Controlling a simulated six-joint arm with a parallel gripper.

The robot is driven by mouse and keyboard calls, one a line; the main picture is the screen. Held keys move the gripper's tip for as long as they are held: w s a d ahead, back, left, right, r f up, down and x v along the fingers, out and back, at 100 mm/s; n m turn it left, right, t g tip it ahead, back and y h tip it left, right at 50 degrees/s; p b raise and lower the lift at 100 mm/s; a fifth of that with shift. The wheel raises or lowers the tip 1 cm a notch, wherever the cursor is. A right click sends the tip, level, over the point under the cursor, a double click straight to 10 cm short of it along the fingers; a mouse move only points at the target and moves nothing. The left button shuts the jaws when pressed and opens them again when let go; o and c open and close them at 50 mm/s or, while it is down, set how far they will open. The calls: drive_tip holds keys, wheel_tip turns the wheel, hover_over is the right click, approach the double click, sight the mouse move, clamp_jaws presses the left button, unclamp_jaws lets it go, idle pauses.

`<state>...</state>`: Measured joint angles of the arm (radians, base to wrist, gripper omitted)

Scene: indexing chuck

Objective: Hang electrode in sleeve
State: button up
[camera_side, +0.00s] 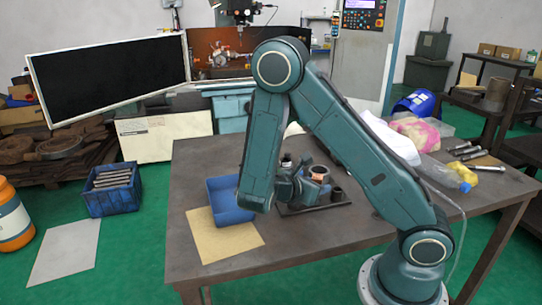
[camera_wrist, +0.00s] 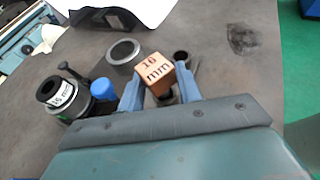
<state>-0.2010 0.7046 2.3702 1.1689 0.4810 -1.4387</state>
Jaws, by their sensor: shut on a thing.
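The electrode, a copper-coloured block marked "16 mm" (camera_wrist: 157,73), is held between the two blue fingers of my gripper (camera_wrist: 160,88). A dark part shows just below the block, between the fingers. In the side view the copper block (camera_side: 315,180) is small beside my gripper, above the dark base plate. A wide grey metal ring (camera_wrist: 122,52) stands to the left beyond the fingers. A smaller dark ring-topped sleeve (camera_wrist: 182,56) shows behind the right finger; it also stands in the side view (camera_side: 337,193). I cannot tell which is the task's sleeve.
A black cylinder labelled mm (camera_wrist: 51,92) and a blue-knobbed part (camera_wrist: 103,88) stand left of my gripper. On the table are a blue tray (camera_side: 229,200), a tan sheet (camera_side: 222,240), and cloth and bags at the back right. The front table area (camera_side: 300,245) is clear.

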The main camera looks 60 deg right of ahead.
drive_tip(key=shift+f, duration=1.2)
idle(0.5)
drive_tip(key=o, duration=1.2)
drive_tip(key=shift+a, duration=0.1)
drive_tip(key=v, duration=1.3)
drive_tip(key=shift+w+a+r, duration=0.1)
drive_tip(key=shift+a+r, duration=0.05)
drive_tip(key=shift+a, duration=0.15)
